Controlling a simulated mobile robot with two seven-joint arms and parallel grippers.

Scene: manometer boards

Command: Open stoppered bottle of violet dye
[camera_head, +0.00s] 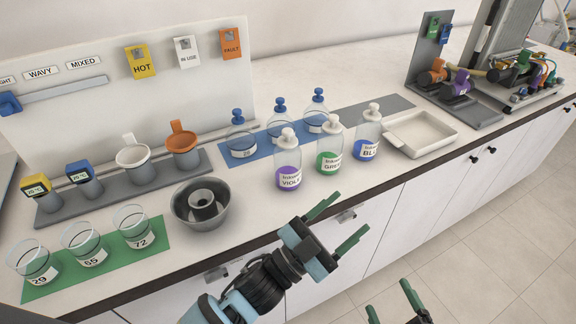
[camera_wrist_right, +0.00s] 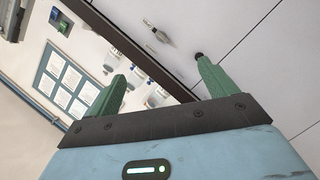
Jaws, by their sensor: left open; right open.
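The violet dye bottle (camera_head: 289,179) stands upright on the counter near its front edge, with violet liquid and a label reading "VIOL". Its white round stopper (camera_head: 288,138) is seated in the neck. My left gripper (camera_head: 350,214) is open and empty in front of the counter, to the lower right of the bottle and apart from it. My right gripper (camera_head: 389,298) is open and empty at the bottom edge, farther from the counter. It also shows open in the right wrist view (camera_wrist_right: 159,70), with nothing between its fingers.
Green (camera_head: 328,161) and blue (camera_head: 367,149) dye bottles stand close to the right. Blue-stoppered bottles (camera_head: 240,148) stand behind on a blue mat. A grey ring-shaped bowl (camera_head: 183,217) is to the left. A white tray (camera_head: 441,142) lies farther right.

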